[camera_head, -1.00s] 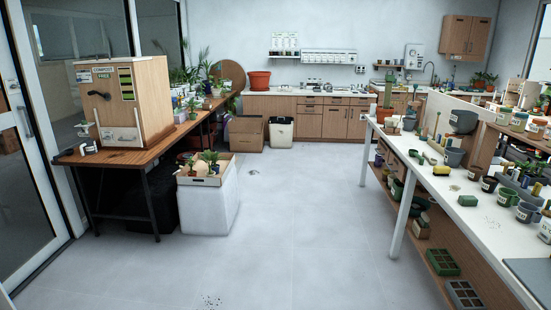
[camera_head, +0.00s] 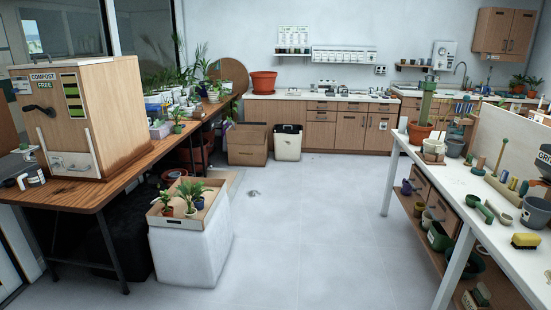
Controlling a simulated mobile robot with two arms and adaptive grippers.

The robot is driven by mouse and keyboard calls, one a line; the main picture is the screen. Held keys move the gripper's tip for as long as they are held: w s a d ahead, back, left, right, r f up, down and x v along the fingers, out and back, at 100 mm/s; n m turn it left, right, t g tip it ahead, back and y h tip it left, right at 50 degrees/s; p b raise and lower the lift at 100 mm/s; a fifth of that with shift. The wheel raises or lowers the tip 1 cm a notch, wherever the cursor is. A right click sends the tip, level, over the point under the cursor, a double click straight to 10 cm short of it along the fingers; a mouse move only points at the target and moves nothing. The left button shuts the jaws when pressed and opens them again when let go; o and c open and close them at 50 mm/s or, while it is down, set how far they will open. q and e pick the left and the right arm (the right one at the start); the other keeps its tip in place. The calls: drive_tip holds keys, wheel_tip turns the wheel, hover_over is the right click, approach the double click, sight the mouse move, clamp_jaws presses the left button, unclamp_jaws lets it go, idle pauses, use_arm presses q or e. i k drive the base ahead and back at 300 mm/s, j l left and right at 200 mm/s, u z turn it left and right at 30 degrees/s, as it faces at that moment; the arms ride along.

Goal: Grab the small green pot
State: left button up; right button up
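Neither of my grippers shows in the head view. A dark green pot (camera_head: 438,236) with a pale label sits on the lower shelf of the right-hand workbench. A larger dark green bowl-like pot (camera_head: 470,262) sits closer on that shelf, partly hidden by a table leg. I cannot tell which green pot is the one named. On the bench top lie a green scoop (camera_head: 480,208) and a small grey-green dish (camera_head: 504,218).
The white workbench (camera_head: 408,147) runs along the right. A wooden table (camera_head: 75,193) with a compost box (camera_head: 80,115) stands left. A cardboard tray (camera_head: 157,218) of small palms rests on a white block (camera_head: 190,255). The floor (camera_head: 310,240) between is clear.

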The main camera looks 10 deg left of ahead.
sight(177, 130)
drive_tip(key=i, duration=2.95)
drive_tip(key=i+u, duration=0.1)
drive_tip(key=i, duration=1.4)
drive_tip(key=i+l, duration=0.2)
drive_tip(key=i, duration=1.25)
drive_tip(key=i+j+u, duration=0.15)
drive_tip(key=i+u, duration=0.7)
drive_tip(key=i+l+u, duration=0.15)
drive_tip(key=i+u, duration=0.3)
drive_tip(key=i+l+u, duration=0.3)
drive_tip(key=u, duration=0.15)
drive_tip(key=i, duration=0.1)
